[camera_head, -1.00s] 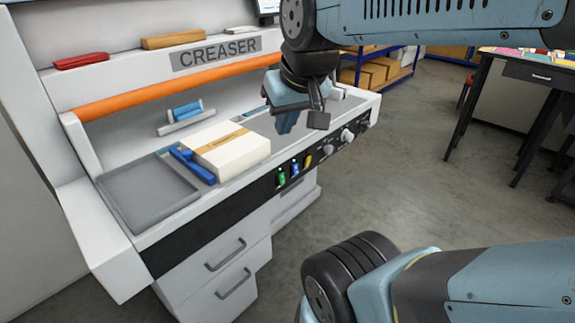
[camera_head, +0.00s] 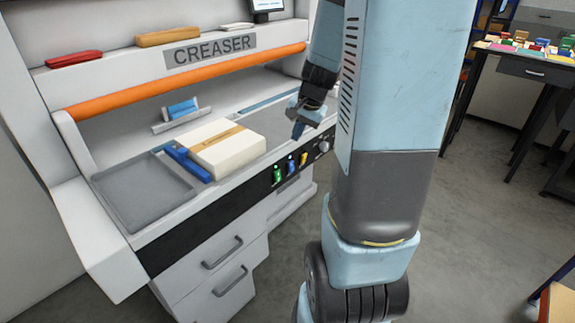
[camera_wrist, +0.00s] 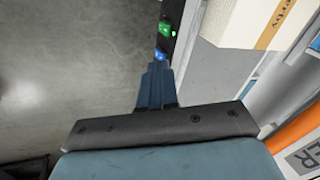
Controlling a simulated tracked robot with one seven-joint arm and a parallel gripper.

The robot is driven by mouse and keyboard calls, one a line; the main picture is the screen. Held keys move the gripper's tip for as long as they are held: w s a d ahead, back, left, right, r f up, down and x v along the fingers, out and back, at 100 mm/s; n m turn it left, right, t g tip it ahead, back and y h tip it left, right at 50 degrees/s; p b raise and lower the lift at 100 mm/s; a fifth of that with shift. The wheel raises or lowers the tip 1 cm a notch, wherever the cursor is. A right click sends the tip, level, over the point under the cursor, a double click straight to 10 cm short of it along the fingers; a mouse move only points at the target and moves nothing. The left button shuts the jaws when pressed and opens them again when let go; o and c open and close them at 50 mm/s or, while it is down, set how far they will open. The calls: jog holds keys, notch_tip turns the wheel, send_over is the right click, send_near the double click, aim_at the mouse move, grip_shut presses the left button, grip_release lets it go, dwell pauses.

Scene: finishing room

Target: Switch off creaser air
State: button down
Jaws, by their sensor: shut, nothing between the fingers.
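The creaser (camera_head: 110,93) is a white machine with its name on a grey sign. Its black front strip carries a green switch (camera_head: 278,174), a blue switch (camera_head: 291,166) and a yellow switch (camera_head: 304,158) in a row. I cannot read which one is for air. My gripper (camera_head: 297,131) is shut and empty, fingers pointing down, above the strip near the blue and yellow switches. In the wrist view, the blue switch (camera_wrist: 160,54) shows just beyond the fingertips (camera_wrist: 155,68), with the green switch (camera_wrist: 165,29) farther off. The yellow switch is hidden there.
A grey knob (camera_head: 324,146) sits right of the switches; my arm hides the strip beyond it. A paper stack (camera_head: 228,151), a blue tool (camera_head: 188,164) and a grey tray (camera_head: 145,190) lie on the creaser's bed. Open floor lies in front.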

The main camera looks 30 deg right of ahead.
aim_at(291, 167)
jog(key=w+d+f+m, duration=0.1)
jog(key=d+f+m, duration=0.2)
jog(key=d+f, duration=0.4)
notch_tip(291, 167, down, 2)
jog(key=shift+w+d+f+m+g, duration=0.1)
jog(key=shift+w+d+m+g, duration=0.2)
jog(key=shift+d+m, duration=0.1)
jog(key=shift+a, duration=0.1)
jog(key=w+a+f, duration=0.2)
jog(key=w+f, duration=0.4)
jog(key=f, duration=0.4)
jog(key=shift+w+a, duration=0.15)
jog(key=shift+w, duration=0.05)
jog(key=shift+f, duration=0.15)
jog(key=shift+w+a+f, duration=0.1)
jog(key=shift+w+f, duration=0.05)
jog(key=shift+f, duration=0.4)
jog(key=shift+r, duration=0.1)
